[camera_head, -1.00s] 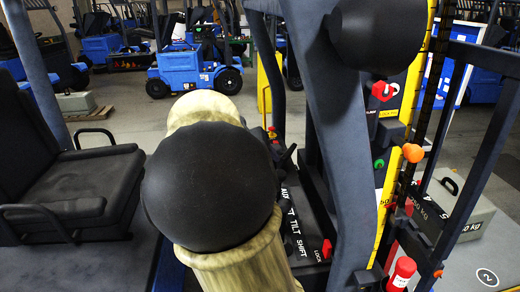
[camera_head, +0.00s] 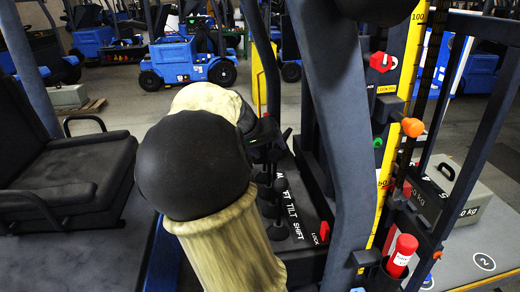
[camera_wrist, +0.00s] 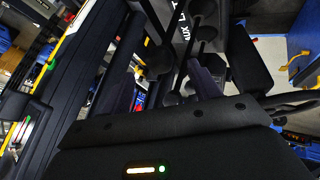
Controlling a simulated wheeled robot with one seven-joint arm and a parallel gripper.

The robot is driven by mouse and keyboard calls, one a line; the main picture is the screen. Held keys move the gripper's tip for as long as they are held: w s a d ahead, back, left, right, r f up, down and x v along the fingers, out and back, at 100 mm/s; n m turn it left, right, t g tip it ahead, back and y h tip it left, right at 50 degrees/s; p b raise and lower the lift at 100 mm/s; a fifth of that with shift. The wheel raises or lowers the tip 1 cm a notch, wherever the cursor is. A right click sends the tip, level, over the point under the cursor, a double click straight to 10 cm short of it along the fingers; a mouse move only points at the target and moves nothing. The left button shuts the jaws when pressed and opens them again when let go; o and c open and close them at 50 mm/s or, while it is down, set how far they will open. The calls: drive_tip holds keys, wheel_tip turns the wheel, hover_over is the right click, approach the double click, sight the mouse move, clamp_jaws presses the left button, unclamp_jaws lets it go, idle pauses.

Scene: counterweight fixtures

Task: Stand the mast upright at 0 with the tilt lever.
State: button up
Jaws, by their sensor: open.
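In the head view a row of round dark knobbed levers (camera_head: 278,231) stands by a black panel (camera_head: 310,222) with the words TILT and SHIFT. Which knob is the tilt lever, I cannot tell for certain. My gripper (camera_wrist: 160,88) is open, and its fingers are near the dark lever knobs (camera_wrist: 194,96) in the wrist view. No knob is clearly clasped. In the head view my gripper is partly hidden behind my own arm, over the far end of the levers. The mast's dark posts (camera_head: 472,175) rise at the right; its angle mark is not readable.
A red knob (camera_head: 379,62), an orange knob (camera_head: 412,127) and a red bottle (camera_head: 403,250) are mounted at the right. A grey weight block (camera_head: 462,192) stands behind the posts. A black seat (camera_head: 60,180) is at the left. Blue trucks (camera_head: 187,62) stand far back.

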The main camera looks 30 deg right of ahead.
sight(273, 153)
drive_tip(key=b+x, duration=0.1)
drive_tip(key=x, duration=0.3)
drive_tip(key=shift+d+f+b, duration=0.1)
drive_tip(key=shift+b, duration=0.2)
drive_tip(key=c, duration=0.8)
